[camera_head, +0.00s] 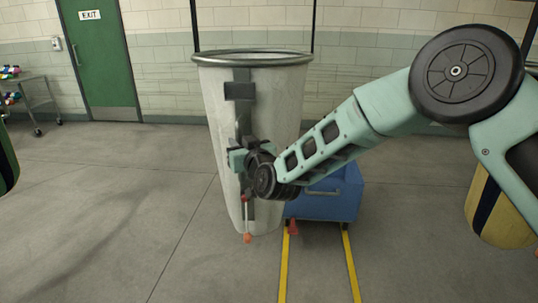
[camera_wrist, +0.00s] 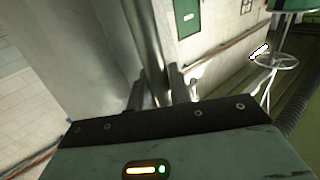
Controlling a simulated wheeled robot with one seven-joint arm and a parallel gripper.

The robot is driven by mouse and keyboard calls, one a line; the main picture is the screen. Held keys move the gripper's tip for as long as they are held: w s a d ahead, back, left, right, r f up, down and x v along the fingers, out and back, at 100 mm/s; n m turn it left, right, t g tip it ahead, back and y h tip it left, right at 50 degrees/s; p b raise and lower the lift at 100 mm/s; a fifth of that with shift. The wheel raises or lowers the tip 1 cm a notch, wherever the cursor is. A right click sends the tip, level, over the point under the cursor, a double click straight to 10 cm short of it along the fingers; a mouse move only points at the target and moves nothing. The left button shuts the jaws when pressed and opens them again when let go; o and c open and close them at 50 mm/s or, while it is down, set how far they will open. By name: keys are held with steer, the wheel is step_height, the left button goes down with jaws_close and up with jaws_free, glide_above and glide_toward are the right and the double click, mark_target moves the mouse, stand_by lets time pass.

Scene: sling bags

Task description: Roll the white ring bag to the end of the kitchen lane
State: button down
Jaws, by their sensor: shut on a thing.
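The white ring bag (camera_head: 274,105) is a tall whitish sack with a grey metal ring at its top, in the middle of the head view. Dark straps or bars rise from both sides of the ring. A dark strip with a plate runs down its front. My gripper (camera_head: 243,160) is at this strip, halfway down the bag, and hides part of it. In the wrist view my gripper's jaws (camera_wrist: 162,95) are shut around a grey upright bar (camera_wrist: 147,45), beside a pale surface. The exact grip point is partly hidden.
A blue wheeled bin (camera_head: 333,203) stands right behind the bag, between two yellow floor lines (camera_head: 350,265). A yellow and dark bag (camera_head: 495,213) is at the right. A trolley (camera_head: 35,98) and a green exit door (camera_head: 98,62) are at the left.

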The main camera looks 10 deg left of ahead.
mark_target(227, 143)
steer(key=shift+a+b, duration=0.35)
steer(key=shift+a, duration=1.45)
steer(key=c, duration=1.3)
jaws_free()
steer(key=shift+c, duration=0.2)
steer(key=shift+d, duration=0.1)
steer(key=b+v, duration=0.3)
steer(key=v, duration=1.4)
steer(key=shift+d, duration=0.25)
steer(key=shift+s, duration=0.1)
